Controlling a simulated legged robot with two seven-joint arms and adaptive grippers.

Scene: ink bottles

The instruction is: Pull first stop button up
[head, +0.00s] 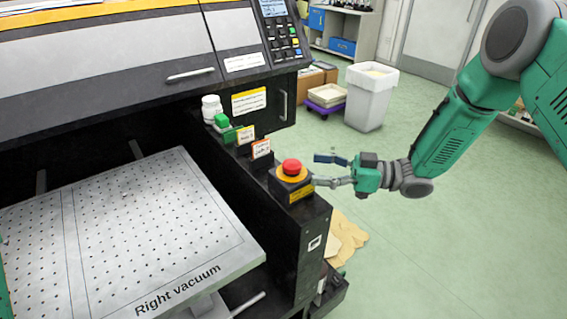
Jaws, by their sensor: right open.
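The red stop button (291,167) sits on a yellow collar on top of a small black box (290,186) at the front right corner of the printer. My right gripper (318,169) comes in from the right. It is open, with its fingers pointing left toward the button. One fingertip is close to the right side of the button box; whether it touches cannot be told. The jaws hold nothing. My left gripper is not in view; only a bit of green shows at the lower left edge.
The printer's perforated plate (150,235), marked "Right vacuum", fills the lower left. Small labelled buttons (261,148), a green item (222,121) and a white bottle (211,107) line the ledge behind the stop button. A white bin (370,97) stands on the floor behind. Open floor lies to the right.

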